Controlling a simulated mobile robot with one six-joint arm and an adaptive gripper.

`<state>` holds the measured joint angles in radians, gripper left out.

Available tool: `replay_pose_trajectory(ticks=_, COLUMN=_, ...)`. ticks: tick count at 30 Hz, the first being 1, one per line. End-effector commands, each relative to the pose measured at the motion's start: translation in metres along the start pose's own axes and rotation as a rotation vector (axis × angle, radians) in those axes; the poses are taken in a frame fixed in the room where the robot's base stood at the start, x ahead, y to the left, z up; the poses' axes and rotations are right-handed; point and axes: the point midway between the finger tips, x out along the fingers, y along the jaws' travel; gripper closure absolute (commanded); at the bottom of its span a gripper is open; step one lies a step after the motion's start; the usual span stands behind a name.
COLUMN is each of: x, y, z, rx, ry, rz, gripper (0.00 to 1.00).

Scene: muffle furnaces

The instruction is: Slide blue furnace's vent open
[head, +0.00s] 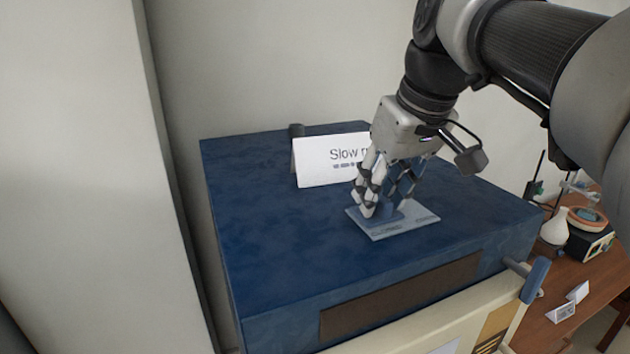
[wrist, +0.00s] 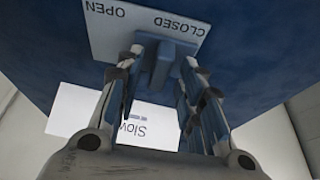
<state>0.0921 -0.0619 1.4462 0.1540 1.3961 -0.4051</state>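The blue furnace (head: 270,240) has a pale vent plate (head: 405,228) on its top. In the wrist view the vent plate (wrist: 98,35) bears the words OPEN and CLOSED, upside down. A blue-grey slider knob (wrist: 160,62) stands on the plate nearer the CLOSED word. My gripper (head: 383,205) points down at the plate, its fingertips low by the knob. In the wrist view my gripper's fingers (wrist: 163,60) stand on both sides of the knob, very close to it. Whether both fingers press on it cannot be told. The fingers partly hide the knob in the head view.
A white folded sign (head: 325,160) reading "Slow" stands behind the plate, partly hidden by my gripper. A pale wall panel (head: 80,180) rises at left. A wooden table (head: 560,275) with lab items is at right.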

Motion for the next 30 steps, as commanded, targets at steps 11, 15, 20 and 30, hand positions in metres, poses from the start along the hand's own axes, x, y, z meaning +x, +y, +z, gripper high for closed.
replay_pose_trajectory(ticks=11, x=0.0022, y=-0.0001, z=-0.0001, rx=0.000, ry=0.000, rz=0.000, gripper=0.70)
replay_pose_trajectory(ticks=15, x=0.0022, y=0.0000, z=-0.0001, rx=0.000, ry=0.000, rz=0.000, gripper=0.79)
replay_pose_trajectory(ticks=20, x=0.0021, y=0.0000, z=-0.0001, rx=0.000, ry=0.000, rz=0.000, gripper=0.90)
replay_pose_trajectory(ticks=30, x=0.0020, y=0.0000, z=-0.0001, rx=0.000, ry=0.000, rz=0.000, gripper=1.00)
